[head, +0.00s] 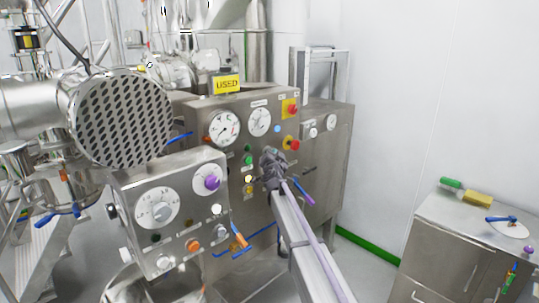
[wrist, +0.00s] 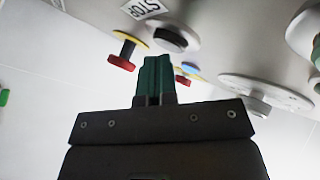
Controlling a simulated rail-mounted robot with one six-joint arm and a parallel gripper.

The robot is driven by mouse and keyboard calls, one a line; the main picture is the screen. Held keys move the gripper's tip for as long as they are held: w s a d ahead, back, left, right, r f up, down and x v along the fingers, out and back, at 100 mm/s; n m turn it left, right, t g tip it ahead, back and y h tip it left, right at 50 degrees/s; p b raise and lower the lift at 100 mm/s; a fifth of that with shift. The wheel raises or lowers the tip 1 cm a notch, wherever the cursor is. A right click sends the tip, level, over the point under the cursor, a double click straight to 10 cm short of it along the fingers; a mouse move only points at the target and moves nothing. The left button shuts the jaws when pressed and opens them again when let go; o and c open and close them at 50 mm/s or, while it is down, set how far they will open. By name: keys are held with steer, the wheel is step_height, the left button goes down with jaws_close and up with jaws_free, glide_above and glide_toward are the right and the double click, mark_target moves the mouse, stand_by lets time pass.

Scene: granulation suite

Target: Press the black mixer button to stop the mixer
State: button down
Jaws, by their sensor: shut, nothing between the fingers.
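A black round button (wrist: 177,39) shows on the panel in the wrist view, beside a label reading STOP (wrist: 146,8). The green fingertips of my gripper (wrist: 155,62) are shut and empty. They appear just below this button in the picture; whether they touch it I cannot tell. In the head view my gripper (head: 270,157) is in front of the steel control panel (head: 275,102), right of a column of small coloured buttons. I cannot make out the black button there; the gripper may hide it.
A red knob on a yellow base (wrist: 123,56) is close to the fingers in the wrist view. Two red emergency buttons (head: 291,108) are on the panel's right side. Two dials (head: 222,129) are above the gripper. A smaller control box (head: 180,236) stands at front left.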

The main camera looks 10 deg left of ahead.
steer(key=shift+s+d, duration=0.4)
steer(key=shift+d, duration=0.1)
steer(key=s+d, duration=0.1)
steer(key=d, duration=0.1)
steer(key=s+d, duration=0.2)
stand_by(0.4)
stand_by(0.5)
